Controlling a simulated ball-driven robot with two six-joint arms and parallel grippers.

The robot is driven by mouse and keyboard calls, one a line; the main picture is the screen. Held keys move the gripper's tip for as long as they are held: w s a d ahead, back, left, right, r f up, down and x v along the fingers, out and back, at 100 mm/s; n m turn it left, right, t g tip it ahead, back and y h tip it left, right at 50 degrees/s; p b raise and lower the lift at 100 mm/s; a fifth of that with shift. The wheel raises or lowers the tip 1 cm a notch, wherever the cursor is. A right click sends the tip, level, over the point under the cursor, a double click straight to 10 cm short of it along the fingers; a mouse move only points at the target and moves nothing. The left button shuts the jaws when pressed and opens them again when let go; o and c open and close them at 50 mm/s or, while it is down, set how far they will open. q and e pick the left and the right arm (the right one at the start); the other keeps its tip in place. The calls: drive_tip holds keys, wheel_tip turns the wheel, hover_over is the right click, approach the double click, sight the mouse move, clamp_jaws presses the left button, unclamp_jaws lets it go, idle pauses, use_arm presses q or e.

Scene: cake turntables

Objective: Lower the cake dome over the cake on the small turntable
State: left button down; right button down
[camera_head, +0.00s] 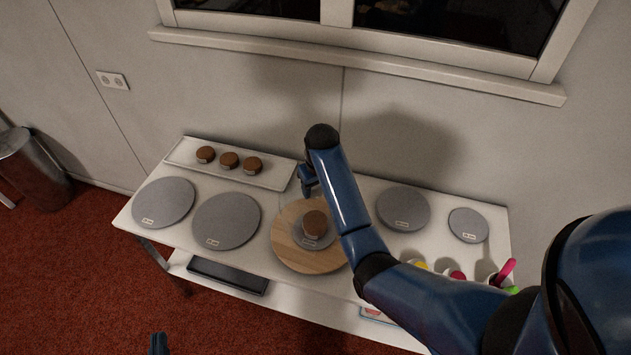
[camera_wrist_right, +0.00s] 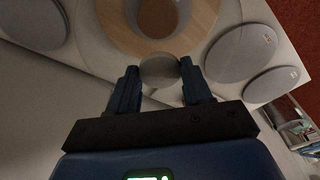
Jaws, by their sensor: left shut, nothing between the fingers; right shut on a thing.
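A brown cake (camera_head: 315,224) sits on a small grey turntable (camera_head: 316,242), on a round wooden board (camera_head: 292,255) at the middle of the table. My right gripper (camera_head: 308,190) is just behind and above the cake. It is shut on the round knob (camera_wrist_right: 159,71) of the clear cake dome (camera_head: 287,205), whose outline is faint. In the right wrist view the cake (camera_wrist_right: 158,17) shows beyond the knob, ringed by the board (camera_wrist_right: 203,14). I cannot tell whether the dome's rim touches anything. My left gripper (camera_head: 158,344) is shut and empty at the bottom edge.
Grey discs (camera_head: 227,220) lie left and right of the board. A white tray (camera_head: 270,180) with three brown cakes is at the back left. Small colourful items (camera_head: 456,275) stand at the front right, partly behind my right arm. The wall is close behind.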

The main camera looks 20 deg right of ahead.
sight(315, 202)
drive_tip(key=shift+a+f, duration=0.15)
drive_tip(key=shift+f, duration=0.65)
drive_tip(key=shift+f+b, duration=1)
drive_tip(key=shift+f, duration=0.75)
drive_tip(key=shift+f+b, duration=0.6)
drive_tip(key=shift+f, duration=0.85)
drive_tip(key=shift+f+b, duration=0.3)
drive_tip(key=shift+f, duration=0.2)
drive_tip(key=shift+c, duration=2)
unclamp_jaws()
